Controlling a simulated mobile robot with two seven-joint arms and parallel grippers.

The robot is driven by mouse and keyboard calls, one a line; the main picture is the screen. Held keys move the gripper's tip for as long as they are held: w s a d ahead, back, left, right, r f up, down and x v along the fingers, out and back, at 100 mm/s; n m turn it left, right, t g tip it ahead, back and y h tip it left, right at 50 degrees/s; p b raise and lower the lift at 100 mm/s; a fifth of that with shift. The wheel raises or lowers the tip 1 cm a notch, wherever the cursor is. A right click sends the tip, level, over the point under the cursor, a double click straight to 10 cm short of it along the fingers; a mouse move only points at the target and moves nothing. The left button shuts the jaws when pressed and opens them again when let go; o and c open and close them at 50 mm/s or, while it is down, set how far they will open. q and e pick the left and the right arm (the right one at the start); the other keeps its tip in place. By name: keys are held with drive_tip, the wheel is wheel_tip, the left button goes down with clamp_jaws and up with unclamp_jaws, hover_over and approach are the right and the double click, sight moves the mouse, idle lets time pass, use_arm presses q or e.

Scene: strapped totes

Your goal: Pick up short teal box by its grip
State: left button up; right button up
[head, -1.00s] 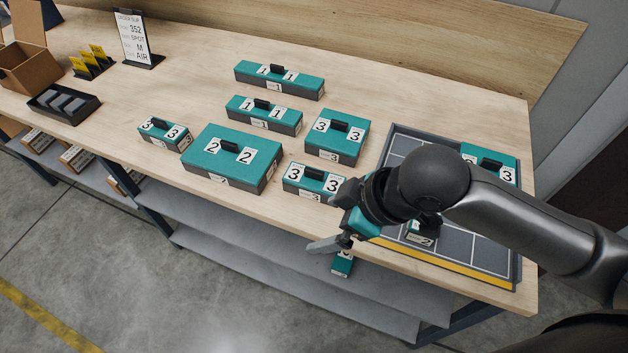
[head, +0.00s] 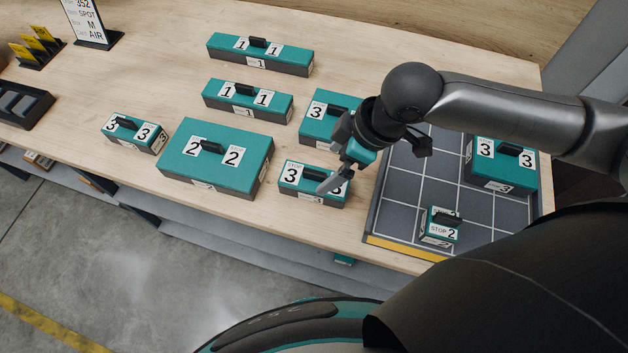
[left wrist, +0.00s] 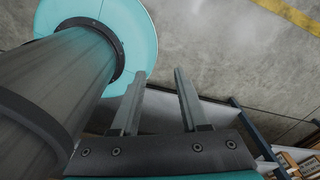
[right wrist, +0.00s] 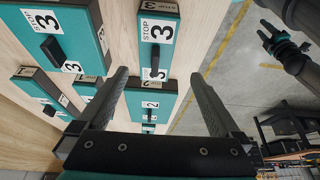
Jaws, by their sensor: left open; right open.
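A short teal box marked 3 (head: 312,198) with a black grip (head: 313,174) lies near the table's front edge. It also shows in the right wrist view (right wrist: 157,9). A smaller teal box marked 3 (head: 134,133) lies at the left. My right gripper (head: 335,157) is open, above the right end of the front box, and hides part of it. In the right wrist view the open fingers (right wrist: 160,76) point toward that box; nothing is between them. My left gripper (left wrist: 159,73) is open and empty, with floor behind it.
A larger teal box marked 2 (head: 215,160) stands close left, and a box marked 3 (head: 320,128) stands behind. Two boxes marked 1 (head: 260,58) (head: 247,103) lie farther back. The gridded tray (head: 400,205) at right holds a box marked 3 (head: 500,165) and a small one marked 2 (head: 440,228).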

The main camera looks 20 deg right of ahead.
sight(319, 173)
drive_tip(key=x, duration=0.4)
drive_tip(key=shift+w+a+f+b, duration=0.1)
drive_tip(key=shift+w+f+b, duration=0.1)
drive_tip(key=shift+b, duration=0.1)
drive_tip(key=x, duration=0.3)
drive_tip(key=shift+w+f+b, duration=0.2)
drive_tip(key=shift+w+b, duration=0.05)
drive_tip(key=shift+b, duration=0.1)
drive_tip(key=shift+w+a+f, duration=0.1)
drive_tip(key=shift+a+f, duration=0.05)
drive_tip(key=shift+f, duration=0.15)
use_arm(q)
drive_tip(key=shift+w+d+f, duration=0.1)
drive_tip(key=shift+w+f, duration=0.65)
drive_tip(key=shift+w, duration=0.3)
use_arm(e)
clamp_jaws()
